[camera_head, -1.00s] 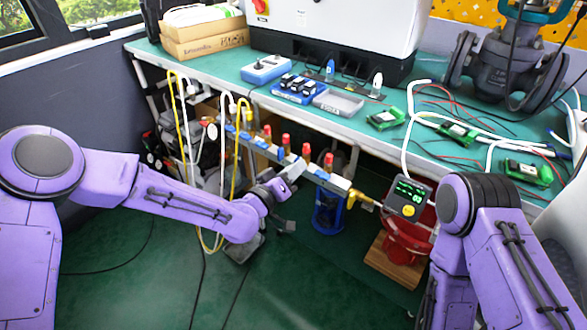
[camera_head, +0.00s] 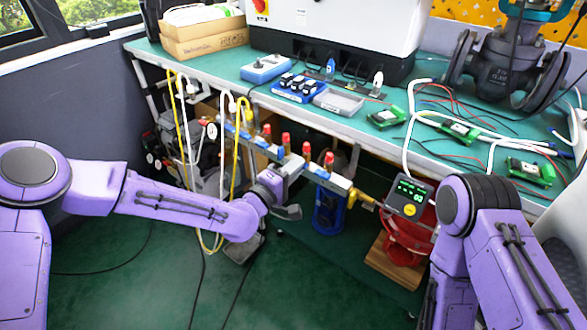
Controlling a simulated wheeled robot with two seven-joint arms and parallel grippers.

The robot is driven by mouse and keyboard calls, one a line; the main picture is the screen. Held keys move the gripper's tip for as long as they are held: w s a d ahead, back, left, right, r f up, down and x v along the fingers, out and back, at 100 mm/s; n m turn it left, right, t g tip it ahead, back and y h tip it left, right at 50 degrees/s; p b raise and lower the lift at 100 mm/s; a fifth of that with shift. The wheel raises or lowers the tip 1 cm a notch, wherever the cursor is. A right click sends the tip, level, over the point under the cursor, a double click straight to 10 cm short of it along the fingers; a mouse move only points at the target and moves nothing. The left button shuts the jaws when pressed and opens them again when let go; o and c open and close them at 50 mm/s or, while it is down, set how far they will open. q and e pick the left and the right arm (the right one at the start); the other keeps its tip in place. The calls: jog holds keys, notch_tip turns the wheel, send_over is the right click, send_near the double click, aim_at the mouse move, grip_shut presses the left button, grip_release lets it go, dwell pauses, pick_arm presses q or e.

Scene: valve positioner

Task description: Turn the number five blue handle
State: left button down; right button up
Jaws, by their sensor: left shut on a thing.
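A metal manifold (camera_head: 342,183) with blue handles and red knobs runs slantwise below the bench front in the head view. A blue handle (camera_head: 318,171) shows just right of my left gripper, and another (camera_head: 246,137) shows further left. My left gripper (camera_head: 291,167) is at the manifold's middle, shut on a blue handle that its fingers mostly hide. I cannot read handle numbers, so I cannot tell which one it holds. My right arm stands at the right; its gripper is not visible.
A small gauge with a lit display (camera_head: 410,196) stands by the manifold's right end. A red device (camera_head: 407,242) sits on a wooden block below it. Yellow and white hoses (camera_head: 238,160) hang at the left. The green bench (camera_head: 225,62) overhangs behind; the floor in front is mostly clear.

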pick_arm(q)
jog(key=shift+n, duration=0.4)
jog(key=c, duration=1.2)
grip_release()
jog(key=v, duration=1)
jog(key=shift+s+a, duration=0.2)
